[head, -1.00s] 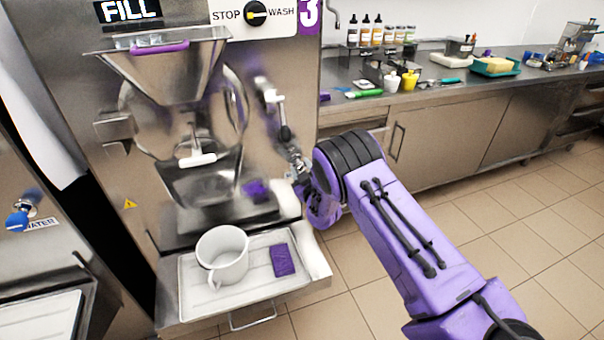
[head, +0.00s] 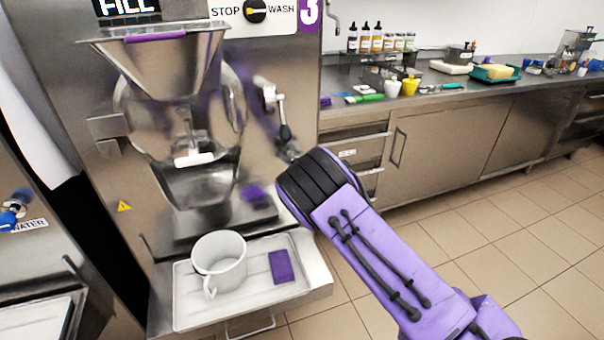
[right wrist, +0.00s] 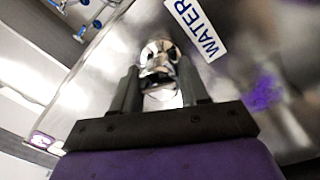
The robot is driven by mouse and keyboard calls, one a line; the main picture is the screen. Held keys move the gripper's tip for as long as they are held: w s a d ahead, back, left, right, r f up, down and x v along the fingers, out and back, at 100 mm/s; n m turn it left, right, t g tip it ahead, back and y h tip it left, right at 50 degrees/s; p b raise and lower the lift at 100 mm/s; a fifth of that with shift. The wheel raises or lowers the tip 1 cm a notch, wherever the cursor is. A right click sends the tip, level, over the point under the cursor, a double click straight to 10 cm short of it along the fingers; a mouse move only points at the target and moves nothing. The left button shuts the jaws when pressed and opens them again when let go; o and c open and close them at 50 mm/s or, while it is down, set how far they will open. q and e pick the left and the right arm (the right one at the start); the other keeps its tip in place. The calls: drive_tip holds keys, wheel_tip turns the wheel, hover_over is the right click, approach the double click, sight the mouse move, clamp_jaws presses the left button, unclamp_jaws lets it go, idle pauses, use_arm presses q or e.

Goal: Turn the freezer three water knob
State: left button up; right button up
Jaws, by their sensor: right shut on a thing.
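Freezer three (head: 90,75) is a steel machine with a purple "3" (head: 311,11) at its top right. In the right wrist view a WATER label (right wrist: 196,28) is on its steel face. Beside the label a shiny metal piece, apparently the water knob (right wrist: 158,52), sits between the fingers of my right gripper (right wrist: 159,85). The gripper is shut on it. The head view hides this gripper and knob behind my purple right arm. My left gripper is not in view.
A counter (head: 440,98) with bottles is at the right. Open floor lies below it.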

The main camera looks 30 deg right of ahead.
drive_tip(key=o, duration=1)
drive_tip(key=shift+o, duration=0.2)
drive_tip(key=b+v, duration=0.1)
drive_tip(key=v, duration=0.9)
drive_tip(key=shift+s, duration=0.35)
